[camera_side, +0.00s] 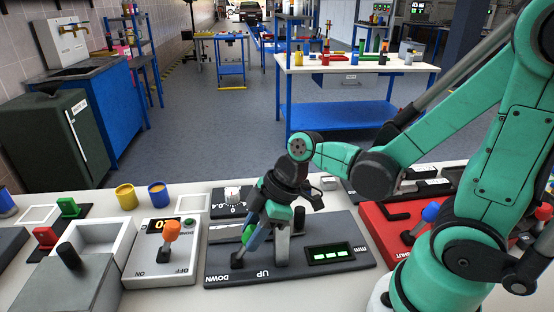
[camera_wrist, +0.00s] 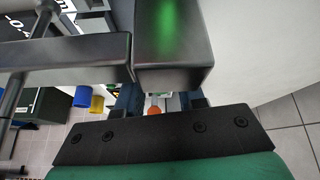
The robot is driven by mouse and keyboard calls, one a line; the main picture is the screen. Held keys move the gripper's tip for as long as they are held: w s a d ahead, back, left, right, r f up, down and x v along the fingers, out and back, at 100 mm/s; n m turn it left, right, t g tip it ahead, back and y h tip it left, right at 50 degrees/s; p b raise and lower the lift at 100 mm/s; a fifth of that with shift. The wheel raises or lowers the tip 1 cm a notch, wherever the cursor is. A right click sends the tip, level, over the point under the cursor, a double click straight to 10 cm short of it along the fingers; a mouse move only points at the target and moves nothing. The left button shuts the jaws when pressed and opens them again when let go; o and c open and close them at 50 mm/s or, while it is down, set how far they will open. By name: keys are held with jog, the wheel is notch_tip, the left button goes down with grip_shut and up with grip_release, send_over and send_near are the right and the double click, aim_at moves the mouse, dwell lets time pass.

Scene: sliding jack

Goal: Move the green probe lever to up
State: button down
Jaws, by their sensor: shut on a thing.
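The green probe lever (camera_side: 247,232) stands on a dark grey panel (camera_side: 300,273) marked DOWN at the left, UP in the middle and mm at the right, in the side view. My gripper (camera_side: 252,238) points down and is shut on the lever, hiding much of it. The lever's foot is between the DOWN and UP marks, nearer DOWN. A grey metal upright (camera_side: 282,240) stands just right of my gripper. In the wrist view, a metal block (camera_wrist: 172,45) with a green reflection fills the top middle; the lever itself is not clear there.
The panel has a lit green display (camera_side: 330,254). A white switch box (camera_side: 162,255) with an orange knob stands close at left. A red box (camera_side: 400,230) with a blue knob is at right. A dial block (camera_side: 232,197) sits behind my gripper.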

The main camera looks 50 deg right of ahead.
jog(key=c, duration=0.5)
grip_release()
jog(key=shift+c, duration=0.2)
jog(key=shift+v, duration=2.8)
jog(key=m, duration=0.2)
jog(key=d+m+t+h, duration=0.1)
jog(key=m, duration=0.1)
jog(key=d+r+m+h, duration=0.1)
jog(key=shift+w+m+t, duration=0.2)
jog(key=shift+m+t, duration=0.1)
jog(key=shift+m, duration=0.1)
jog(key=m, duration=0.1)
jog(key=d+r+m+t+h, duration=0.1)
jog(key=m, duration=0.1)
jog(key=m+h, duration=0.1)
jog(key=m, duration=0.1)
jog(key=shift+w+d+r+t, duration=0.2)
jog(key=shift+w+r+t, duration=0.05)
jog(key=shift+w+t, duration=0.15)
